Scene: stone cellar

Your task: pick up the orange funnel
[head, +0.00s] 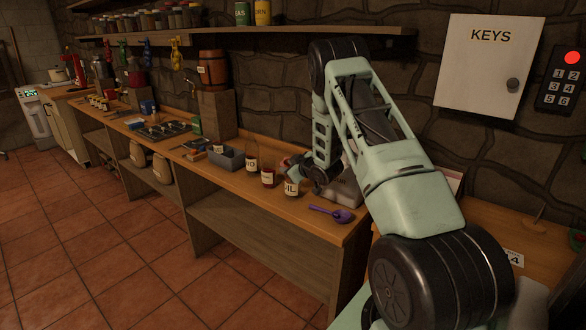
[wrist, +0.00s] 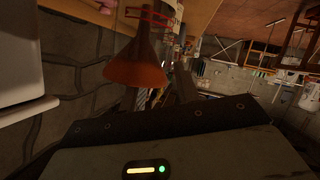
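The orange funnel (wrist: 137,66) shows in the upper middle of the wrist view, its wide mouth toward my gripper's body and its narrow end away. A thin red frame-like shape lies around the narrow end; I cannot tell what it belongs to. In the head view I cannot make out the funnel. My gripper (head: 294,166) is at the end of the bent arm, low over the workbench's right part, behind the labelled jars. Its body fills the bottom of the wrist view. The fingers are not clear, so I cannot tell whether they are open or touch the funnel.
The long wooden workbench (head: 240,182) bears labelled jars (head: 268,177), a purple scoop (head: 333,214), a grey bin (head: 229,160) and a burner plate (head: 163,130). A pale container (head: 346,190) stands beside my gripper. A wooden barrel (head: 212,70) and a keys cabinet (head: 487,68) are behind.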

